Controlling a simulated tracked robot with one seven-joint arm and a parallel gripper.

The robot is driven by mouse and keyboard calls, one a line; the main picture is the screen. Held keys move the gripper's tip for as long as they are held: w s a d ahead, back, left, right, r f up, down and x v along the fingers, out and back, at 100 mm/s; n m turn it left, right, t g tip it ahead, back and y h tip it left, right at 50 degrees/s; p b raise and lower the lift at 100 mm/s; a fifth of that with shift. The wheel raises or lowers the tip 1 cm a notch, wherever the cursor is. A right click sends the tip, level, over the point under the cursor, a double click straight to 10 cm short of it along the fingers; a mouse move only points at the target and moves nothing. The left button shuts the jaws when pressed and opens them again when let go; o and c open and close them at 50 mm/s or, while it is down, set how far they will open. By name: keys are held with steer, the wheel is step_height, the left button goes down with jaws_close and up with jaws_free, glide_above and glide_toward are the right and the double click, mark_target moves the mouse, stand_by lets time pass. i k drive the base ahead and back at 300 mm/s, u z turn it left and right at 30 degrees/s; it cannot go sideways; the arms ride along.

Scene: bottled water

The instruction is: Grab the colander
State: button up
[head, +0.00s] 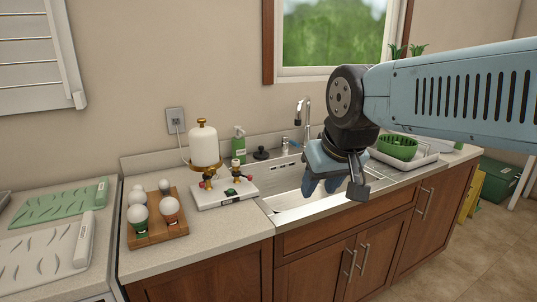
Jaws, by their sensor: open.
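A green colander (397,147) sits at the back right of the counter, on or in a pale dish rack (421,158) beside the sink. My arm passes in front of and above that area, and its links hide part of the surroundings. My gripper (322,186) hangs over the sink, to the left of the colander and apart from it. Its fingers point down and are open, with nothing visible between them.
The sink (290,207) has a tall faucet (307,112) behind it. To its left stand a white device with a dome (204,145), a green soap bottle (239,146) and a wooden tray (173,237) with several bulb-shaped items. Bare counter shows in front of the tray.

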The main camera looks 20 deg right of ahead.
mark_target(401, 148)
steer(key=u, duration=0.3)
steer(key=i, duration=0.15)
steer(key=z, duration=2.7)
steer(key=i, duration=2.35)
steer(key=u, duration=1.1)
